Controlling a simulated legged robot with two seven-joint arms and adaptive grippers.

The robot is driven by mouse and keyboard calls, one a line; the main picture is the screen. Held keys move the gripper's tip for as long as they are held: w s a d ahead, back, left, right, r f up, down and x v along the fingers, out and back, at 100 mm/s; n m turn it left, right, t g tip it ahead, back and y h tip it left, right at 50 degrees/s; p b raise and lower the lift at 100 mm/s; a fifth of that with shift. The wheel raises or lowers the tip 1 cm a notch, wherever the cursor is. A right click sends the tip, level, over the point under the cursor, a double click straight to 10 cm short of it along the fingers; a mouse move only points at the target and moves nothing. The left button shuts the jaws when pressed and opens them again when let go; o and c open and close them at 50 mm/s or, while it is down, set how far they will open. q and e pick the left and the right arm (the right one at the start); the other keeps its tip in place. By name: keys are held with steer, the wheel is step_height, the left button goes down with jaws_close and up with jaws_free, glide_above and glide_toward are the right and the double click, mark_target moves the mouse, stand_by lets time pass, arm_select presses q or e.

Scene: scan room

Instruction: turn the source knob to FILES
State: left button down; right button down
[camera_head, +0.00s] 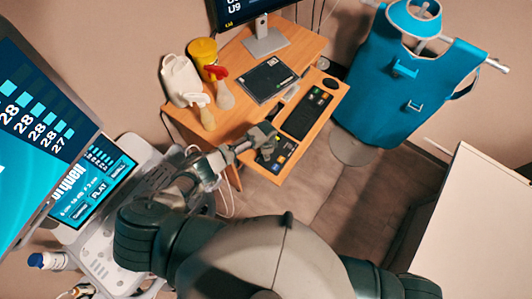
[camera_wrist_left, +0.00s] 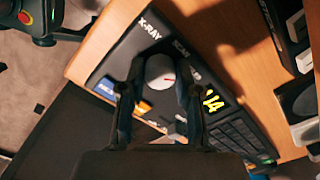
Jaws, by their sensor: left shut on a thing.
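The source knob (camera_wrist_left: 160,70) is a round pale cap with a small red mark, seen in the left wrist view. It stands on a dark control panel (camera_wrist_left: 118,62) lettered X-RAY and SCAN; other lettering, including any FILES label, is hidden or unreadable. My left gripper (camera_head: 266,143) is over the panel at the desk's near edge, its two dark fingers shut on the knob from both sides. In the head view the gripper hides the knob. Blue and orange labels on the panel show beside the fingers. My right gripper is not in view.
The wooden desk (camera_head: 222,125) also holds a black keyboard (camera_head: 307,112), a dark tablet-like device (camera_head: 268,80), a mouse (camera_head: 330,83), spray bottles (camera_head: 221,92) and a yellow tub (camera_head: 203,52). A monitor (camera_head: 235,10) stands behind. A blue apron (camera_head: 400,95) hangs at right.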

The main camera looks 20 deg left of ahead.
arm_select(q)
steer(key=shift+w+a+m, duration=0.1)
steer(key=shift+m, duration=0.4)
steer(key=shift+r, duration=0.1)
steer(key=c, duration=0.8)
jaws_free()
step_height(320, 180, up, 12)
